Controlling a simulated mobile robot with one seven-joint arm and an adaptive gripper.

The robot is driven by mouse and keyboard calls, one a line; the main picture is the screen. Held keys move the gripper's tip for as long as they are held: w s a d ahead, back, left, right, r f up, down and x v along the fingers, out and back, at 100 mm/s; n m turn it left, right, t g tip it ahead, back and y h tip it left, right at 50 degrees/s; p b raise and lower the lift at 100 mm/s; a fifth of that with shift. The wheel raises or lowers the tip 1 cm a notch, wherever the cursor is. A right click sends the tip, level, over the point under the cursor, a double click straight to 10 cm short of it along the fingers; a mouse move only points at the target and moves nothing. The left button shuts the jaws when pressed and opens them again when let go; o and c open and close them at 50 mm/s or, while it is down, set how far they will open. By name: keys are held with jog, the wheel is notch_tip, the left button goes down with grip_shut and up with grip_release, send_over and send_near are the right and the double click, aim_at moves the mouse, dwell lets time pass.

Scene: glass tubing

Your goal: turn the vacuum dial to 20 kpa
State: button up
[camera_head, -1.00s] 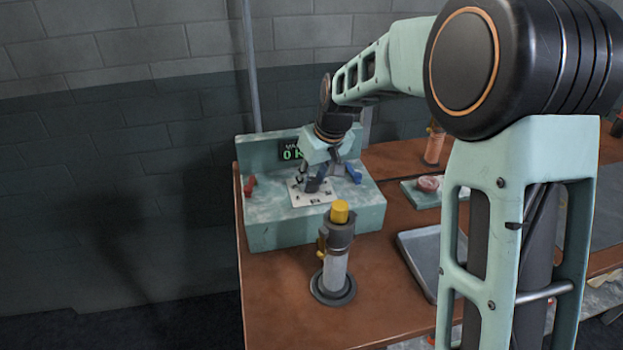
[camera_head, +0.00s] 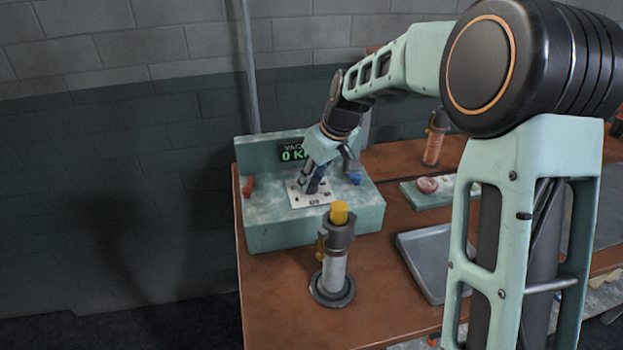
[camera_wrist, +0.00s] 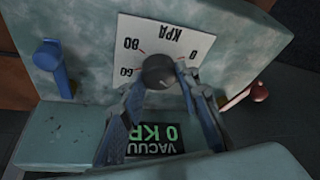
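The vacuum dial (camera_wrist: 158,71) is a round dark knob on a white scale plate (camera_wrist: 196,42) marked in KPA, with 0, 60 and 80 legible in the wrist view. The green display (camera_wrist: 155,142) reads 0 KPA; it also shows in the head view (camera_head: 292,154). My gripper (camera_wrist: 162,80) is at the dial, with one finger on each side of the knob. The fingers stand apart; whether either touches the knob is unclear. In the head view my gripper (camera_head: 312,187) is over the plate and hides the dial.
A blue lever (camera_wrist: 57,68) and a red knob (camera_wrist: 258,92) flank the dial on the green console (camera_head: 290,232). A yellow-capped cylinder (camera_head: 335,262) stands close in front. A grey tray (camera_head: 428,262) and a green board with a pink item (camera_head: 428,186) lie right.

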jog(key=o, duration=0.4)
jog(key=shift+o, duration=0.2)
jog(key=v, duration=1.2)
